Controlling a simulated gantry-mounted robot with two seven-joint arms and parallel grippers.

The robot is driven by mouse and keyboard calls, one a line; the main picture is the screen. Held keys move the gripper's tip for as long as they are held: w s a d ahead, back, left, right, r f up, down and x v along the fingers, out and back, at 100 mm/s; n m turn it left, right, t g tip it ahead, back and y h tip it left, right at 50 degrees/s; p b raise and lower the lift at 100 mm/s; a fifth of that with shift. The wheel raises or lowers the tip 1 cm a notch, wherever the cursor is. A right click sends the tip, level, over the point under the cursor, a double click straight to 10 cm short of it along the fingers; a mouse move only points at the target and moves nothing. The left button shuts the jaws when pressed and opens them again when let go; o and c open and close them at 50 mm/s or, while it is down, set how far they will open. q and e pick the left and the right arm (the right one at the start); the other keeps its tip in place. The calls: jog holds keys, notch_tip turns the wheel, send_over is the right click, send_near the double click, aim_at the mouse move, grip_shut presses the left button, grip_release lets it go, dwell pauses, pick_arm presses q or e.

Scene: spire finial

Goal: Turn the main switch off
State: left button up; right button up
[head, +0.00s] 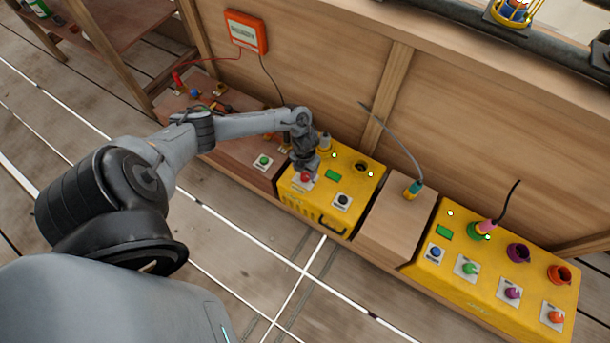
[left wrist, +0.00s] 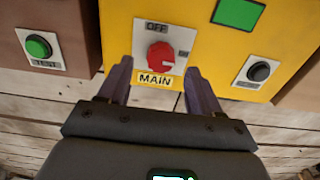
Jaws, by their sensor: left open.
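The main switch is a red round knob (left wrist: 160,55) on a white plate. The plate reads OFF above the knob, and a yellow MAIN label is below it. Small lettering on the plate's right side is hard to read. In the head view the red knob (head: 306,177) is on top of the left yellow box (head: 335,215), partly covered by my gripper. My left gripper (head: 303,170) is open just above it. In the left wrist view its two fingers (left wrist: 158,72) stand either side of the plate's lower part, with nothing between them gripped. My right gripper is not in view.
A black button (head: 342,200) and a green screen (head: 333,175) are close to the switch. A green TEST button (head: 263,160) is on the wooden panel to the left. A second yellow box (head: 490,285) with coloured knobs and sockets stands at right. A wooden wall runs behind.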

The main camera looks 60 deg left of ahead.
aim_at(305, 175)
pick_arm(q)
jog(key=shift+d+f+b, duration=0.1)
jog(key=shift+f+b, duration=0.6)
jog(key=shift+f, duration=0.9)
jog(key=c, duration=1)
jog(key=shift+c, duration=0.2)
